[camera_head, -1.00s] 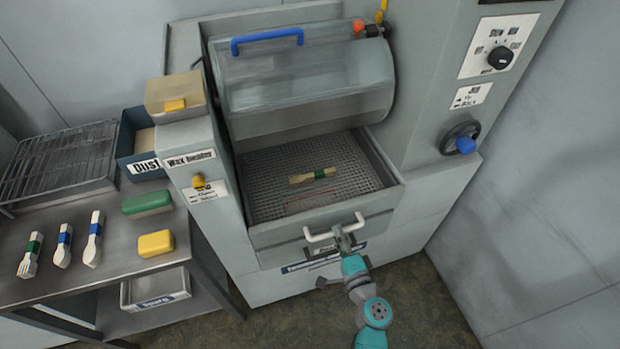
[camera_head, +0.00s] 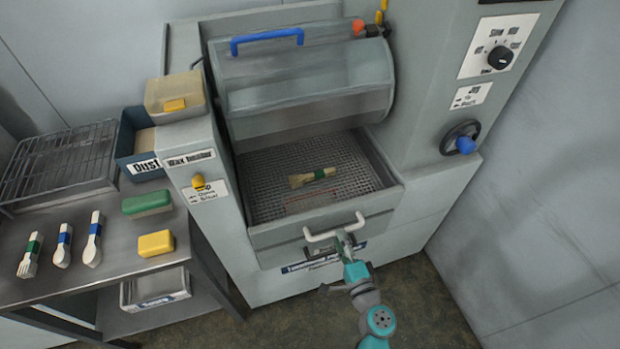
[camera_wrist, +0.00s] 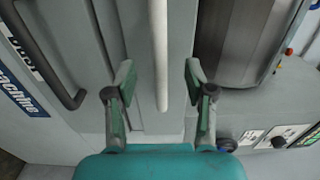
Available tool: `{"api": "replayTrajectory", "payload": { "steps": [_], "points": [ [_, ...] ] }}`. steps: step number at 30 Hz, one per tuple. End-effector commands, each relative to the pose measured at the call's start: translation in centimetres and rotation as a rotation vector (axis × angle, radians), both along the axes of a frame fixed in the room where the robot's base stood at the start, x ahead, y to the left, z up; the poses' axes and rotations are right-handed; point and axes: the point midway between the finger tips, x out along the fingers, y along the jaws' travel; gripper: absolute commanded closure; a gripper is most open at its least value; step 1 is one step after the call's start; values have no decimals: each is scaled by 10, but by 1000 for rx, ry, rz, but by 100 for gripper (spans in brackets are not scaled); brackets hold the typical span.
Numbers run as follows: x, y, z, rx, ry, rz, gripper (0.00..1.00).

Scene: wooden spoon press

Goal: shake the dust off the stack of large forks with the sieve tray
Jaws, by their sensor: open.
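My gripper (camera_head: 346,243) is at the right part of this handle. In the wrist view the white handle bar (camera_wrist: 159,40) shows between the two spread fingers of my gripper (camera_wrist: 158,78), with gaps on both sides. The forks are not in the wrist view.
The clear cover has a blue handle (camera_head: 267,40). A dark handle (camera_wrist: 55,65) is beside the gripper in the wrist view.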

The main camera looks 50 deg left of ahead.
Motion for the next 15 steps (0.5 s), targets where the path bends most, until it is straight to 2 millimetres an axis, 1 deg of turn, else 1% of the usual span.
{"api": "replayTrajectory", "payload": {
  "steps": [15],
  "points": [
    [-16, -41, 0, -1, 0, -1, 46]
  ]
}}
